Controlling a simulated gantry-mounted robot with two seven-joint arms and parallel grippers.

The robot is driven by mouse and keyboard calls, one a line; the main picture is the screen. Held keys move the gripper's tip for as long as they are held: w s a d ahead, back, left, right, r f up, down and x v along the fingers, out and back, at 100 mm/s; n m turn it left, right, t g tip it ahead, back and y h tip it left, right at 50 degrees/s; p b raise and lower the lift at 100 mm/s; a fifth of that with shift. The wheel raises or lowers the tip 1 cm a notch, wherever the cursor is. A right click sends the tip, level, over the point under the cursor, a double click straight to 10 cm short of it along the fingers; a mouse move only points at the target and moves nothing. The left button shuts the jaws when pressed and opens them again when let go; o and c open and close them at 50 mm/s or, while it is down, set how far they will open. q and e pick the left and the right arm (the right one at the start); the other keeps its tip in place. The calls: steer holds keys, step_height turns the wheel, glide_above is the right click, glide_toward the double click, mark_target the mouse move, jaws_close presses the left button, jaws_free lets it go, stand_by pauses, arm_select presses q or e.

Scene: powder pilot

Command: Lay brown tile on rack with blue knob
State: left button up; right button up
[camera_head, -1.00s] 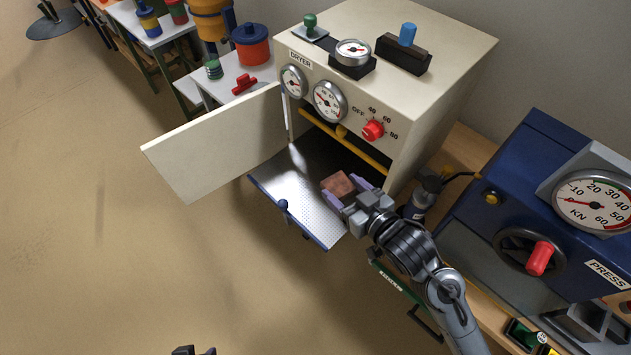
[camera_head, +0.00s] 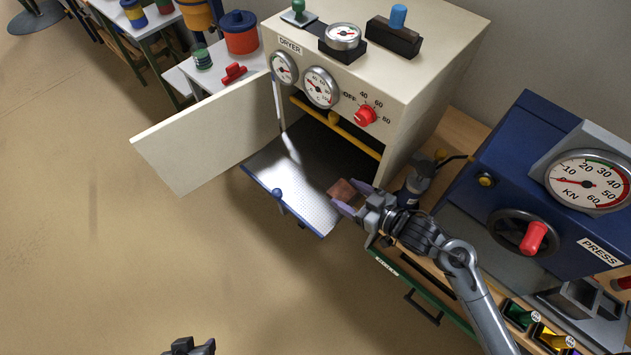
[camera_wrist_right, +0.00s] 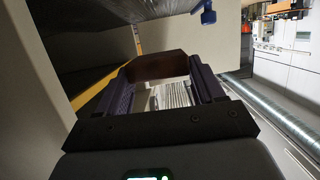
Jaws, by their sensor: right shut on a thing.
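The pulled-out rack (camera_head: 300,205) is a perforated metal sheet with a blue edge and a blue knob (camera_head: 277,194) at its front. It juts from the open dryer and looks empty. My right gripper (camera_head: 356,203) is shut on the brown tile (camera_head: 341,191) at the rack's right edge; I cannot tell the height between tile and rack. In the right wrist view the tile (camera_wrist_right: 158,66) sits between both fingers, with the blue knob (camera_wrist_right: 208,15) beyond it. Only the tip of my left gripper (camera_head: 190,346) shows at the bottom; its jaw state is unclear.
The dryer door (camera_head: 205,125) stands open to the left. A yellow-edged rack (camera_head: 338,128) sits above inside the dryer (camera_head: 400,90). A bottle (camera_head: 415,185) and the blue press (camera_head: 530,190) stand to the right. The floor in front is clear.

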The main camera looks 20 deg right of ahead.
steer(key=b, duration=0.1)
glide_above(316, 188)
steer(key=shift+s+d, duration=0.2)
steer(key=shift+s, duration=0.1)
steer(key=f, duration=0.2)
steer(key=shift+w+a+f+b, duration=0.1)
steer(key=shift+w+f+b, duration=0.1)
steer(key=shift+f+b, duration=0.15)
steer(key=shift+s+f, duration=0.1)
steer(key=shift+f, duration=0.45)
step_height(316, 188, down, 3)
steer(key=shift+b, duration=0.55)
steer(key=shift+w+f, duration=0.15)
steer(key=shift+w, duration=0.05)
steer(key=shift+a, duration=0.1)
steer(key=shift+f, duration=0.1)
